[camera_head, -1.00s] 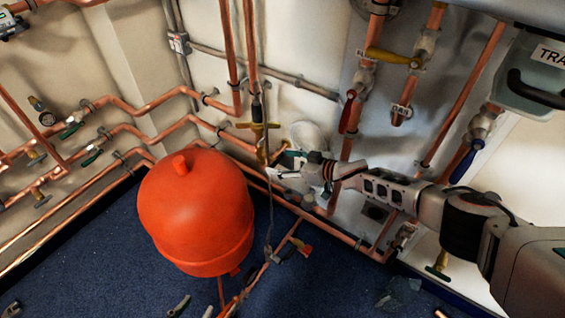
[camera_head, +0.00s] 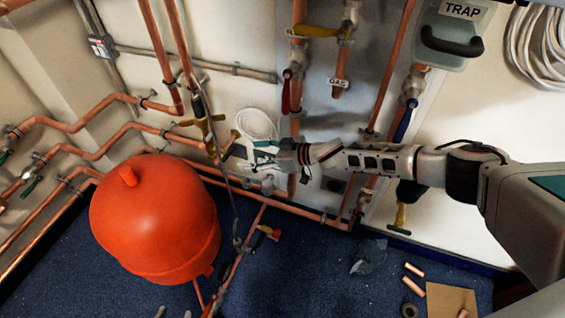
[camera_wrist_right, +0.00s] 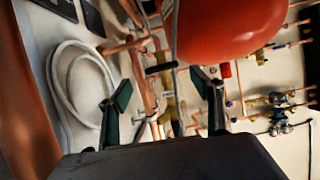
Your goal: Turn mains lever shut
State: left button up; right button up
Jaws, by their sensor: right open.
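My right gripper (camera_head: 252,154) reaches in from the right, low against the wall pipes, with its fingers beside an upright brass valve (camera_head: 207,134). In the right wrist view the gripper (camera_wrist_right: 160,98) is open, and a brass fitting (camera_wrist_right: 170,106) on a copper pipe shows between and beyond its fingers. I cannot tell contact there. No label marks a mains lever. A red lever (camera_head: 287,92), a yellow lever (camera_head: 314,31) and a blue lever (camera_head: 405,121) sit on the pipes above my right arm. My left gripper is not in view.
A large orange-red vessel (camera_head: 155,220) stands left of the gripper; it also fills the top of the right wrist view (camera_wrist_right: 230,28). Copper pipes run along the wall. A coiled white hose (camera_head: 257,124) hangs behind the gripper. Loose pipe pieces (camera_head: 412,287) lie on the blue floor.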

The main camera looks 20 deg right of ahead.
jog(key=s+d, duration=0.5)
jog(key=d, duration=0.3)
jog(key=shift+s, duration=0.3)
